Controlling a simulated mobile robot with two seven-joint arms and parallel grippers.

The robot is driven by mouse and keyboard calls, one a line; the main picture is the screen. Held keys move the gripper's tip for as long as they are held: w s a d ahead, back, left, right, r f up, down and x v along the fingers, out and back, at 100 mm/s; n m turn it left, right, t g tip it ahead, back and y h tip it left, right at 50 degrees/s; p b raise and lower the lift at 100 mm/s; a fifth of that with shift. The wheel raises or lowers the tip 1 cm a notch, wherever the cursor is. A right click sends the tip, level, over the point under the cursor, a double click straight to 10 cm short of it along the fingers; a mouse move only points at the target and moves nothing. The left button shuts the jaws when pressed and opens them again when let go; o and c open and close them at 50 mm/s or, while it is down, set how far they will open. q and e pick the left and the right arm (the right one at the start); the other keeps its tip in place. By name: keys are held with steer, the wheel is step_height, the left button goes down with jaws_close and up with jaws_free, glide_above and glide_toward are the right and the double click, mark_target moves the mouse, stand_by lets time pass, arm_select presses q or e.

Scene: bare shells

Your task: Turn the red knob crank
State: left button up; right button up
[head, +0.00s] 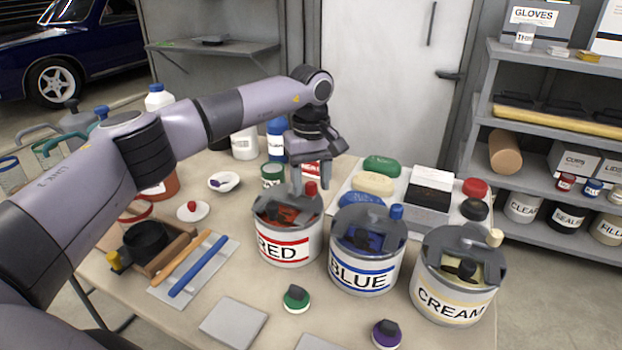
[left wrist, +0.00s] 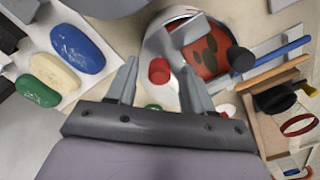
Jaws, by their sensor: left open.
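The red knob (head: 310,188) stands upright on the crank of the can labelled RED (head: 283,250). My left gripper (head: 311,178) is open and points down right over this knob. In the left wrist view the red knob (left wrist: 158,70) appears between the two spread fingers (left wrist: 160,72), nearer the left one, with gaps on both sides. No contact shows. My right gripper is not in view.
The BLUE can (head: 365,272) and CREAM can (head: 452,300) stand close on the right, each with its own crank knob. A tray with coloured oval blocks (head: 372,184) lies behind. A wooden box (head: 160,250) and rods lie left. Lids and plates lie in front.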

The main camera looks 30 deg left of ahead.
arm_select(q)
jaws_close()
